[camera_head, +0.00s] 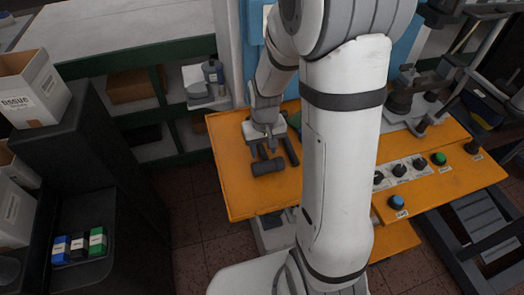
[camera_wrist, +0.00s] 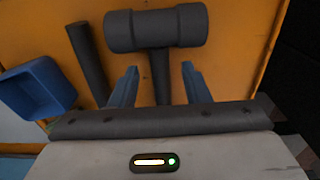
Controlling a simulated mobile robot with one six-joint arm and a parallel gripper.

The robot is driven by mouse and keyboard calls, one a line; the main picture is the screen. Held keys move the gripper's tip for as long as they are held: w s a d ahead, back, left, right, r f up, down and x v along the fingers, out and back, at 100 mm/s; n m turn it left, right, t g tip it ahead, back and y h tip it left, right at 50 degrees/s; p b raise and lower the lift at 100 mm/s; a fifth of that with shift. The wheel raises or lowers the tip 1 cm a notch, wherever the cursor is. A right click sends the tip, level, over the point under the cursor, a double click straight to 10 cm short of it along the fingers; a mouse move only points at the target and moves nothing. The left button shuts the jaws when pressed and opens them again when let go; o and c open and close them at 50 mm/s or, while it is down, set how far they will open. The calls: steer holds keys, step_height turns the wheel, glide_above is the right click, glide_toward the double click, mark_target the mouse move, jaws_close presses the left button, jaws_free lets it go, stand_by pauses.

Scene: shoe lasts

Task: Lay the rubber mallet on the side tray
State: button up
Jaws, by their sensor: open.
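The rubber mallet (camera_head: 268,167) lies on an orange worktop (camera_head: 238,196), its thick dark head toward the front edge. In the wrist view the mallet's head (camera_wrist: 155,30) lies beyond the fingertips, with the handle running back between them. My gripper (camera_head: 264,150) is above the mallet, and its two blue fingers also show in the wrist view (camera_wrist: 158,75), open on either side of the handle with gaps visible. The handle's rear end is hidden under the gripper body. I cannot tell for certain which surface is the side tray.
A dark rod (camera_wrist: 88,62) lies just left of the mallet in the wrist view, near a blue bin (camera_wrist: 38,88). Knobs and buttons (camera_head: 398,172) line the worktop's right part. A black shelf unit (camera_head: 83,215) holding small boxes stands at far left. The worktop's front left is clear.

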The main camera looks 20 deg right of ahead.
step_height(320, 180, up, 10)
steer(key=s+r+t, duration=0.1)
steer(key=s+r, duration=0.2)
steer(key=s, duration=0.4)
steer(key=s+a+r+t, duration=0.1)
steer(key=s+r, duration=0.2)
steer(key=s, duration=0.4)
steer(key=shift+r, duration=0.4)
steer(key=shift+a, duration=0.1)
stand_by(0.5)
